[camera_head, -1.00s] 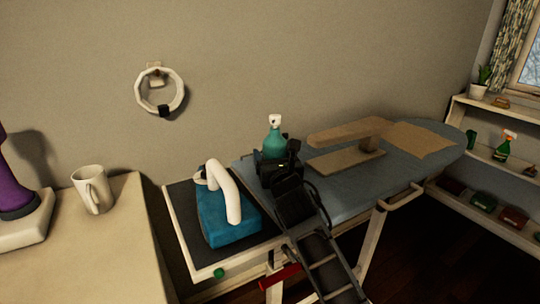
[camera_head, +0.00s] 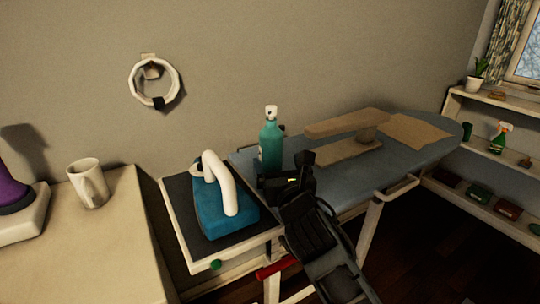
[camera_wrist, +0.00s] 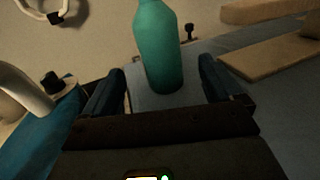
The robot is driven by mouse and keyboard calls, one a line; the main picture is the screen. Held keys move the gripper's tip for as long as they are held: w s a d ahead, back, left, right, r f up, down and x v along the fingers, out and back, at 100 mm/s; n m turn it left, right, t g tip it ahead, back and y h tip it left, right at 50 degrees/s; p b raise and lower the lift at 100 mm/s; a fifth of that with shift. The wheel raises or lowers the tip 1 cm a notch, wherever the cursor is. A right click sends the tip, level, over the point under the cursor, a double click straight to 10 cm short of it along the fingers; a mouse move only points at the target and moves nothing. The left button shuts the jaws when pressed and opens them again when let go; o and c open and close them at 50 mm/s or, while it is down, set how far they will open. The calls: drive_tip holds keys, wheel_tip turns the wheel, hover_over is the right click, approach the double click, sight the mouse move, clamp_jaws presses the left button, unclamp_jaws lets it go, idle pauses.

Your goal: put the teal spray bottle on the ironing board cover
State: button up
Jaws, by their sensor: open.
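The teal spray bottle (camera_head: 271,146) with a white top stands upright on the left end of the blue-grey ironing board cover (camera_head: 345,187). My gripper (camera_head: 287,186) is low, just in front of the bottle, and hides part of its base in the head view. In the wrist view the bottle (camera_wrist: 158,50) stands between and beyond the two spread fingers (camera_wrist: 160,88), with a gap on each side. Its top is cut off there. The gripper is open and holds nothing.
A blue iron (camera_head: 222,208) with a white handle rests on the dark tray left of the bottle. A sleeve board (camera_head: 345,125) stands on the cover to the right, beside a tan cloth (camera_head: 415,133). A mug (camera_head: 88,183) stands on the left table.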

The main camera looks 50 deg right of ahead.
drive_tip(key=shift+v, duration=1.35)
drive_tip(key=shift+s, duration=0.1)
